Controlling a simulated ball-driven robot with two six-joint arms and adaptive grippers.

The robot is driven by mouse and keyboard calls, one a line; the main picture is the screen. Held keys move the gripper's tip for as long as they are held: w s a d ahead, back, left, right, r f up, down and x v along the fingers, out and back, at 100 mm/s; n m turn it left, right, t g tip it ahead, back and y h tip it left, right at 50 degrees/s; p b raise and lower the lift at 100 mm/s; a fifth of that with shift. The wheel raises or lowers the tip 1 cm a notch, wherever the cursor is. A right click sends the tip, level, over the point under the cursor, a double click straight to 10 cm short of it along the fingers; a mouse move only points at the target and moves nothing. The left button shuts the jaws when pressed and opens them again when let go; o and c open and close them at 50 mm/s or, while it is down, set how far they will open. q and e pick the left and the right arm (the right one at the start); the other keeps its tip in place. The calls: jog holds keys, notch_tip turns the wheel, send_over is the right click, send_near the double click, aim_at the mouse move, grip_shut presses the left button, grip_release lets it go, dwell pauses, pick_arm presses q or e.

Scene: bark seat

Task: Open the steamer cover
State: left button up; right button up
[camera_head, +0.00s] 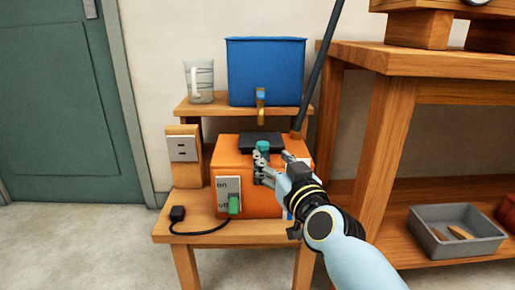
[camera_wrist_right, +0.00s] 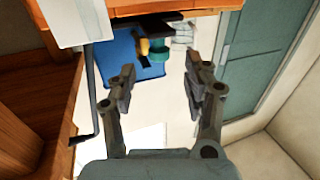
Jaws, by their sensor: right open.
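The steamer is an orange box (camera_head: 231,160) on the low wooden stand, with a black cover (camera_head: 262,138) on top. A teal knob (camera_head: 263,146) sits at the cover's front and also shows in the right wrist view (camera_wrist_right: 159,48). The cover looks closed. My right gripper (camera_head: 264,167) is open in front of the knob, overlapping the steamer's upper front. In the right wrist view its fingers (camera_wrist_right: 158,90) are apart with nothing between them, and the knob lies beyond the gap. Contact with the knob does not show. My left gripper is out of view.
A blue tank (camera_head: 265,70) with a brass tap (camera_head: 260,96) and a glass mug (camera_head: 199,80) stand on the shelf behind. An on/off switch (camera_head: 229,197) is on the steamer's front. A black plug (camera_head: 177,213), socket block (camera_head: 183,146) and dark pole (camera_head: 318,70) are near.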

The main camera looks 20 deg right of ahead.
aim_at(265, 150)
jog(key=w, duration=0.7)
jog(key=shift+w+p, duration=0.1)
jog(key=shift+p, duration=0.2)
jog(key=shift+a, duration=0.1)
grip_shut()
